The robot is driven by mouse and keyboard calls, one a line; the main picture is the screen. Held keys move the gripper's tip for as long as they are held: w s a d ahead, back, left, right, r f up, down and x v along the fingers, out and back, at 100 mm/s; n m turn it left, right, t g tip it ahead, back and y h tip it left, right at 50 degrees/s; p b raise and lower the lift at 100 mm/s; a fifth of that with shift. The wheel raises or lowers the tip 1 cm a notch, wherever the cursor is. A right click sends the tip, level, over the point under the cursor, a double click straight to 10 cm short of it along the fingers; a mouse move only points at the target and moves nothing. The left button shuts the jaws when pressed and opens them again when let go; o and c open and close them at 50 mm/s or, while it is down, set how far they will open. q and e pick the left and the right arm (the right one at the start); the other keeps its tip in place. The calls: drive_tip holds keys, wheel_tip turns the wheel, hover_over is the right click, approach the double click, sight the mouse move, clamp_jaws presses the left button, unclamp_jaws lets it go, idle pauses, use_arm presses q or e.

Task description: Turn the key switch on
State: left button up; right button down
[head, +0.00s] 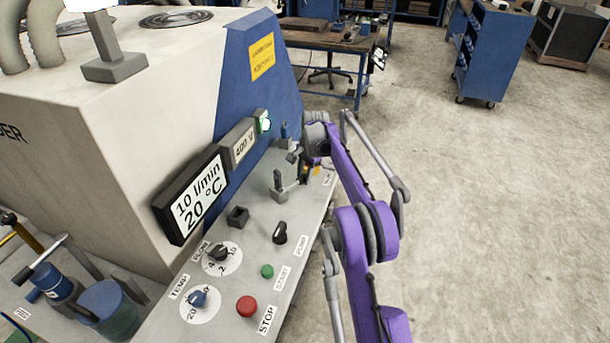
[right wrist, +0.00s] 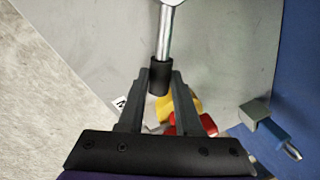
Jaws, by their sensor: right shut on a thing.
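My right gripper (head: 296,172) is over the far part of the grey control panel (head: 245,256), at the end of my purple arm. In the right wrist view the gripper (right wrist: 160,82) is shut on the black end (right wrist: 160,77) of a metal rod (right wrist: 165,35). I cannot tell whether this is the key switch. A yellow part (right wrist: 182,102) and a red part (right wrist: 180,126) show behind the fingers. No labelled key switch is readable. My left gripper is not in view.
Nearer on the panel are a black PUMP knob (head: 280,232), a green START button (head: 267,271), a red STOP button (head: 247,306), and FLOW (head: 218,253) and TEMP (head: 197,298) dials. A display (head: 190,195) borders the panel's left. Open floor lies right.

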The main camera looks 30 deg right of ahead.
drive_tip(key=c, duration=0.6)
unclamp_jaws()
drive_tip(key=shift+w+a, duration=0.1)
wheel_tip(320, 180, up, 11)
drive_tip(key=s, duration=0.2)
drive_tip(key=shift+f+p, duration=0.2)
drive_tip(key=shift+p, duration=0.15)
